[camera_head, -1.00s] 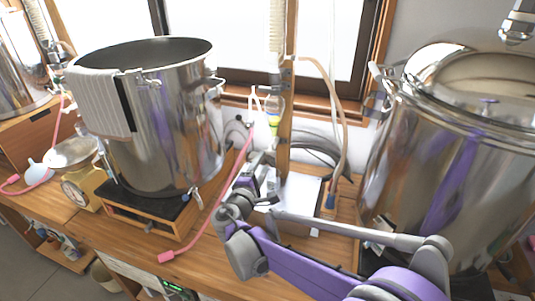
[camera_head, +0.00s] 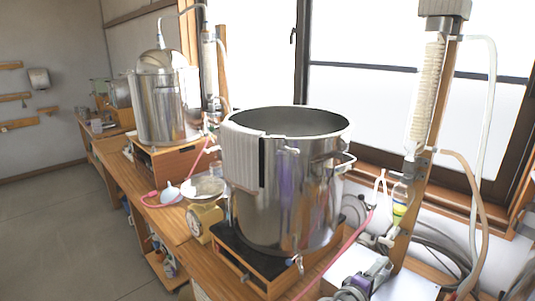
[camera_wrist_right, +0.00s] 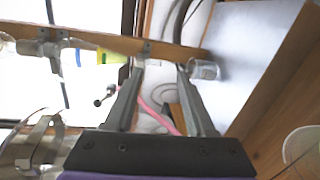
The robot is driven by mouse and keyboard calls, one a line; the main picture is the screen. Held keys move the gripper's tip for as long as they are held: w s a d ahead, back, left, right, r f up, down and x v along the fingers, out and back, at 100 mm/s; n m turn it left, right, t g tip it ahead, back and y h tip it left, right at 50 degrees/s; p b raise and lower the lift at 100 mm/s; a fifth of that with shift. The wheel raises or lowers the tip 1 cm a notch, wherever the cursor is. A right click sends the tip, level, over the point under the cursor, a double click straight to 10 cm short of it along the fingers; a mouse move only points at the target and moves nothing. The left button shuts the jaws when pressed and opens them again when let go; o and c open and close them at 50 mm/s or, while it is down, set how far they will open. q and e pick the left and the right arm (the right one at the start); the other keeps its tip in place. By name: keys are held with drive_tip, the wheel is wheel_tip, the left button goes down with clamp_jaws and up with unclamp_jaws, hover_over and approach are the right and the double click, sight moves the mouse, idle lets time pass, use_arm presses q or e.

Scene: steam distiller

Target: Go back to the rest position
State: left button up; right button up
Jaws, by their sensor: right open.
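My right gripper (camera_head: 382,262) shows at the bottom edge of the head view, right of the big steel pot (camera_head: 290,185) and beside a white box (camera_head: 410,287). In the right wrist view its two fingers (camera_wrist_right: 160,68) are apart, with nothing held between them. A small clear glass (camera_wrist_right: 204,69) shows beyond the finger on the right; I cannot tell whether they touch. Most of my right arm is out of the head view. My left gripper is not in view.
A condenser on a wooden post (camera_head: 425,110) stands close behind my right gripper, with hoses around it. A pink hose (camera_head: 340,255) runs between pot and gripper. A scale (camera_head: 203,215) and a lidded still (camera_head: 165,100) stand farther left. The floor (camera_head: 60,220) at left is clear.

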drive_tip(key=s+a+f+m+g+y+p, duration=0.1)
drive_tip(key=s+f+m+g+y, duration=0.1)
drive_tip(key=s, duration=0.4)
drive_tip(key=s+a+f+m+g+y+p, duration=0.1)
drive_tip(key=s+f+m+g+y+p, duration=0.15)
drive_tip(key=s, duration=0.35)
drive_tip(key=s+a+f+m+y+p, duration=0.1)
drive_tip(key=s+a+f+m+y, duration=0.3)
drive_tip(key=s+a+y, duration=0.4)
drive_tip(key=s+a, duration=0.3)
drive_tip(key=shift+s+a+f+p, duration=0.15)
drive_tip(key=shift+s+a+p, duration=0.25)
drive_tip(key=shift+m, duration=0.25)
